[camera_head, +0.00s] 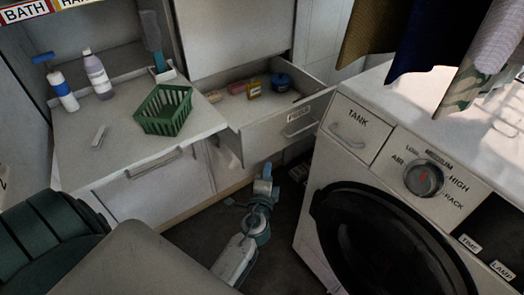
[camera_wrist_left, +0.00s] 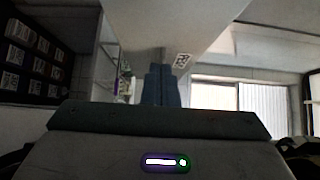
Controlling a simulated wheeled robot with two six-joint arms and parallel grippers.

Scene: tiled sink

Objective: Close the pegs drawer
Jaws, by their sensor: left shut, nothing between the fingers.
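The pegs drawer (camera_head: 270,139) is pulled out from the white cabinet in the head view. Its front carries a PEGS label (camera_head: 299,113) and a metal handle (camera_head: 300,126). My left gripper (camera_head: 267,169) is below and in front of the drawer, low over the dark floor. Its fingers (camera_wrist_left: 161,84) are shut and empty in the left wrist view, under a pale panel with a small label. I cannot tell whether they touch it. My right gripper is not in view.
A white washing machine (camera_head: 354,173) stands close to the drawer's right side. Left of the drawer, a counter (camera_head: 75,150) holds a green basket (camera_head: 164,109), bottles and a brush. Clothes hang at the upper right. A narrow floor gap lies between cabinet and machine.

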